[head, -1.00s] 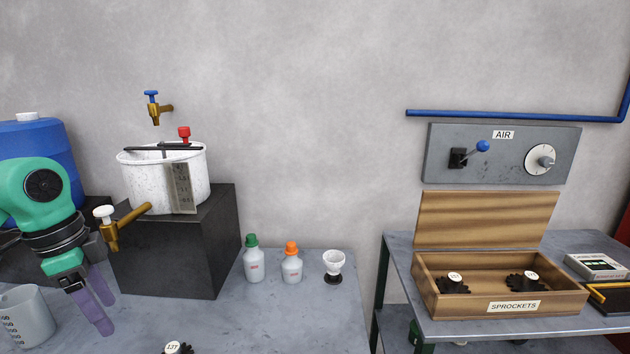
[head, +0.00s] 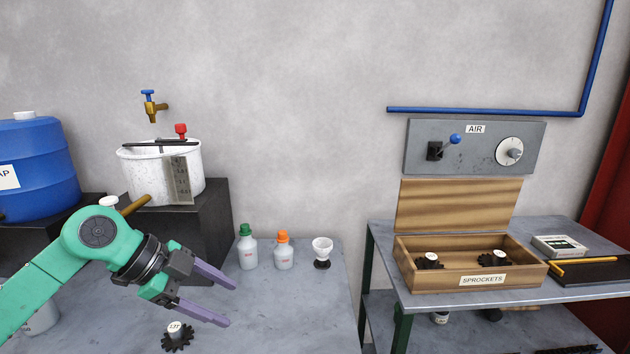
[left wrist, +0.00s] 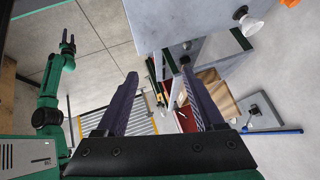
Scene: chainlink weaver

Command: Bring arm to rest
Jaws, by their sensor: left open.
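My left gripper (head: 233,304) is open and empty in the head view. Its two purple fingers point right and slightly down over the grey bench (head: 285,325), apart from the bottles. A black sprocket (head: 177,337) with a white labelled hub lies on the bench below the gripper. In the left wrist view the same open fingers (left wrist: 159,73) frame empty space. My right arm shows at the left of that view, with its small gripper (left wrist: 68,42) raised, its fingers apart and nothing visible between them.
A white bucket (head: 150,165) sits on a black block. A wooden sprocket box (head: 428,275) stands on the right-hand table. A gap separates bench and table.

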